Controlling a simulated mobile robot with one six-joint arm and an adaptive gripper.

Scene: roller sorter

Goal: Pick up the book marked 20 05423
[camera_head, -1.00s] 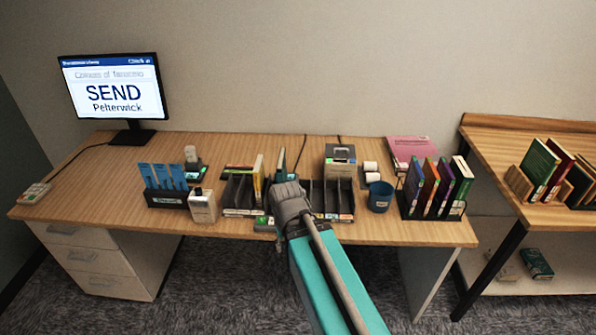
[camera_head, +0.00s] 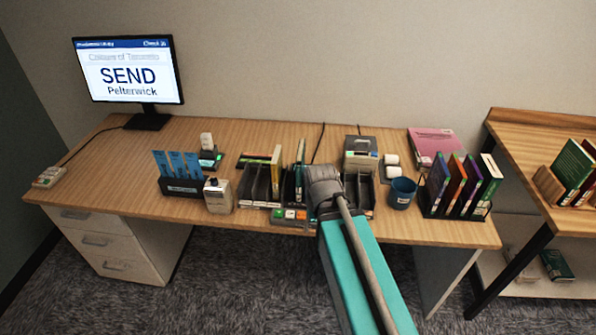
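No marking 20 05423 can be read on any book at this size. A thin green book (camera_head: 299,168) stands upright in the dark divider rack (camera_head: 262,187) in the middle of the desk. A pale yellow book (camera_head: 276,164) stands to its left. My gripper (camera_head: 311,203) is at the rack, just right of the green book. My grey wrist hides its fingers, so whether it is open, shut or touching anything cannot be told. More upright books (camera_head: 458,185) stand in a dark holder to the right, purple, orange and green among them.
The monitor (camera_head: 128,72) reads SEND Pelterwick. A blue cup (camera_head: 402,193), a grey printer-like box (camera_head: 360,153) and a button panel (camera_head: 289,215) crowd the rack. Blue cards (camera_head: 177,166) stand at left. The right table (camera_head: 515,160) holds more books. The desk's left part is mostly clear.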

